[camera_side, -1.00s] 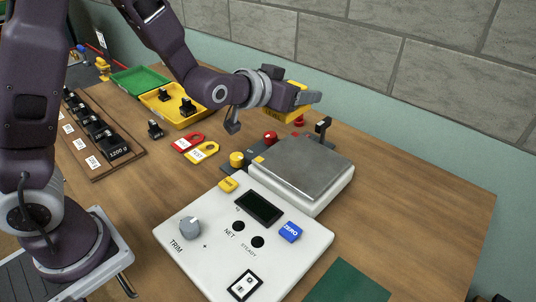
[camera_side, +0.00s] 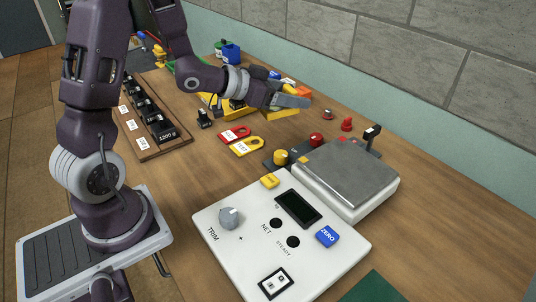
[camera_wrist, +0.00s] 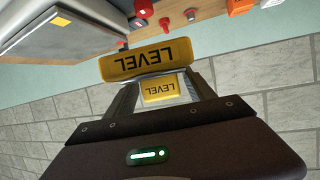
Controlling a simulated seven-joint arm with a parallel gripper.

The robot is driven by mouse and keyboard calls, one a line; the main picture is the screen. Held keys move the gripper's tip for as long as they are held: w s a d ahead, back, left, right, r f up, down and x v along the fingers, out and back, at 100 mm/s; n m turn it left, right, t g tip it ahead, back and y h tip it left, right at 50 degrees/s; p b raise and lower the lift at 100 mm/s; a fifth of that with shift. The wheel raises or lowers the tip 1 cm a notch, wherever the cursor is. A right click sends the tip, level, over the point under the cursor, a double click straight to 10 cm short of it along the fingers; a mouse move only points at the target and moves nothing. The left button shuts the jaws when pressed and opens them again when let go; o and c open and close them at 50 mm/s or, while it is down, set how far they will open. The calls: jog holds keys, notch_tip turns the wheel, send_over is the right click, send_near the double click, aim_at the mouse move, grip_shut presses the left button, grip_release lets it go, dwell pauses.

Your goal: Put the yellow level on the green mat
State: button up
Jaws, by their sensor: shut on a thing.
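My gripper (camera_side: 292,101) is shut on the yellow level (camera_side: 281,113) and holds it above the back part of the wooden bench, behind the yellow tray. In the wrist view the level (camera_wrist: 148,60) lies across the fingertips of my gripper (camera_wrist: 165,88), with dark LEVEL lettering facing the camera. In the side view my gripper hides part of the level. The green mat (camera_side: 373,289) shows only as a corner at the bottom edge of the side view, in front of the white console. It does not show in the wrist view.
A scale with a grey plate (camera_side: 345,172) stands right of my gripper, with a dark post (camera_side: 371,136) at its back. Red and yellow tags (camera_side: 246,147), red knobs (camera_side: 347,125) and a weight rack (camera_side: 170,145) stand around.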

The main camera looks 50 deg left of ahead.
aim_at(286, 131)
jog(key=w+a+f+n+y, duration=0.2)
jog(key=w+a+f+y, duration=0.1)
jog(key=w+a+f, duration=0.4)
jog(key=f, duration=0.2)
jog(key=a+f, duration=0.1)
jog(key=f, duration=0.4)
jog(key=shift+s+a+f, duration=0.2)
jog(key=shift+a+f, duration=0.05)
jog(key=shift+f, duration=0.15)
jog(key=shift+f, duration=0.1)
jog(key=o, duration=1.4)
